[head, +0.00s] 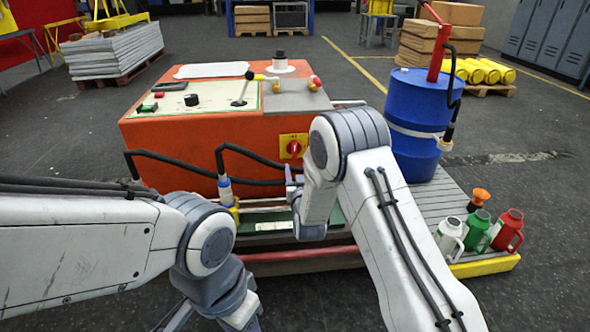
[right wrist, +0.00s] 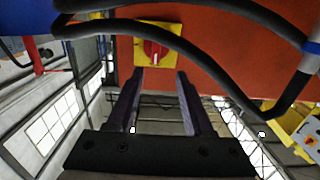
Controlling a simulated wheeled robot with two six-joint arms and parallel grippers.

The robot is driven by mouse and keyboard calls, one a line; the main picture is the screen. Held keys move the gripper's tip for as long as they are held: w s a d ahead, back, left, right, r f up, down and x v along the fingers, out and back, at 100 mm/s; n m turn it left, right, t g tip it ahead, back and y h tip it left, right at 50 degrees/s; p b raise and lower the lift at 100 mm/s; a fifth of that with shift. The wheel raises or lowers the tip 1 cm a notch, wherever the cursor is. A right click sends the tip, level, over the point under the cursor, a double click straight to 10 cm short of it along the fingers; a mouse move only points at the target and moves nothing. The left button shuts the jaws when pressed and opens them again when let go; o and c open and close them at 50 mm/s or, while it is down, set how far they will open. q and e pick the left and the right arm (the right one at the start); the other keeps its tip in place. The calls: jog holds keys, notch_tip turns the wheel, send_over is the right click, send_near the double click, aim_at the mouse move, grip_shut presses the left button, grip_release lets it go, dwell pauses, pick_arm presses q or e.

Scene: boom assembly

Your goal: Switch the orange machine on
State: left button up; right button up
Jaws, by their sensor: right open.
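The orange machine (head: 190,140) stands in the middle of the head view with a panel on top. A red rotary switch (head: 293,147) on a yellow plate (head: 283,139) is on its front face. In the right wrist view the red knob (right wrist: 155,52) lies just beyond my right gripper's fingertips, roughly centred between them. My right gripper (right wrist: 157,75) is open and empty, apart from the knob.
Black hoses (head: 255,158) loop across the machine's front, and near the gripper in the wrist view (right wrist: 200,58). A blue drum (head: 412,110) with a red pump stands to the right. Several coloured jugs (head: 478,228) stand at the platform's front right corner.

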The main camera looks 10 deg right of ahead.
aim_at(295, 151)
jog(key=w, duration=0.3)
jog(key=w+b, duration=0.1)
jog(key=w, duration=0.3)
jog(key=w+b, duration=0.1)
jog(key=w, duration=0.2)
jog(key=shift+w+d+f, duration=0.25)
jog(key=shift+w+d, duration=0.05)
grip_shut()
